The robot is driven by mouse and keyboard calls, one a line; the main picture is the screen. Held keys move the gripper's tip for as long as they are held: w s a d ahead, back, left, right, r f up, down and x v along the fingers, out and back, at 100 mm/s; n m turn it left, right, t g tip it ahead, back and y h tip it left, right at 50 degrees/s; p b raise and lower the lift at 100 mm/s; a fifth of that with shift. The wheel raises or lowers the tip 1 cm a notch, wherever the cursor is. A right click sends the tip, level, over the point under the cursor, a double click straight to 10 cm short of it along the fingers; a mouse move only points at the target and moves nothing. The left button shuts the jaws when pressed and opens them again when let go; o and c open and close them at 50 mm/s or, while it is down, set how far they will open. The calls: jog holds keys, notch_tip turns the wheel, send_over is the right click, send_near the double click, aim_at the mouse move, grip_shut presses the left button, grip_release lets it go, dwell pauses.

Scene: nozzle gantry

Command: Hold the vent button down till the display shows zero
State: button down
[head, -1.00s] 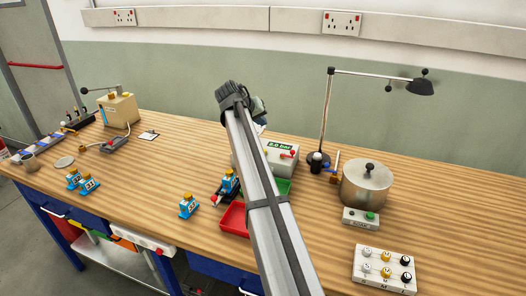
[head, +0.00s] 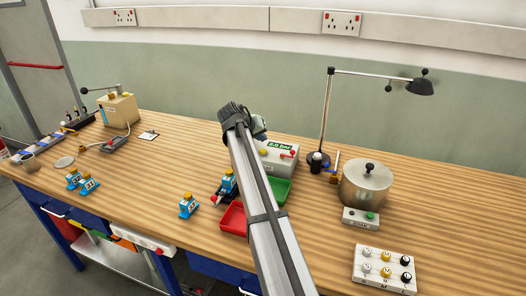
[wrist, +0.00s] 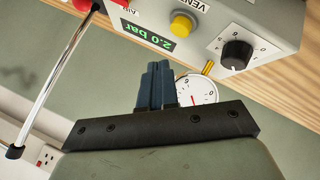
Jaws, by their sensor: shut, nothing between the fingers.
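The grey control box (head: 284,160) stands on the bench, partly hidden behind my arm in the head view. Its green display (head: 279,146) reads 2.0 bar. In the wrist view the box (wrist: 255,15) appears upside down, and the display (wrist: 147,35) also reads 2.0 bar. The yellow vent button (wrist: 182,24) is beside the display, with part of its "VENT" label showing. My gripper (wrist: 159,68) is shut and empty. In the wrist picture its fingertips lie below the button and display, with a visible gap to the button. The head view hides the fingers behind my arm.
A black dial (wrist: 237,54) and a round gauge (wrist: 198,90) are close to my fingers. A red knob (wrist: 82,4) is past the display. A desk lamp (head: 327,110) and a metal pot (head: 367,185) stand right of the box; red (head: 233,218) and green (head: 280,190) trays lie in front.

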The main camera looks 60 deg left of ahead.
aim_at(261, 151)
jog(key=shift+f, duration=1.2)
jog(key=shift+f, duration=0.1)
dwell(1.1)
jog(key=shift+f, duration=0.3)
jog(key=shift+f, duration=0.5)
dwell(2.0)
jog(key=shift+r, duration=0.15)
dwell(0.7)
jog(key=shift+r, duration=0.75)
jog(key=shift+r, duration=0.1)
jog(key=shift+r, duration=2.45)
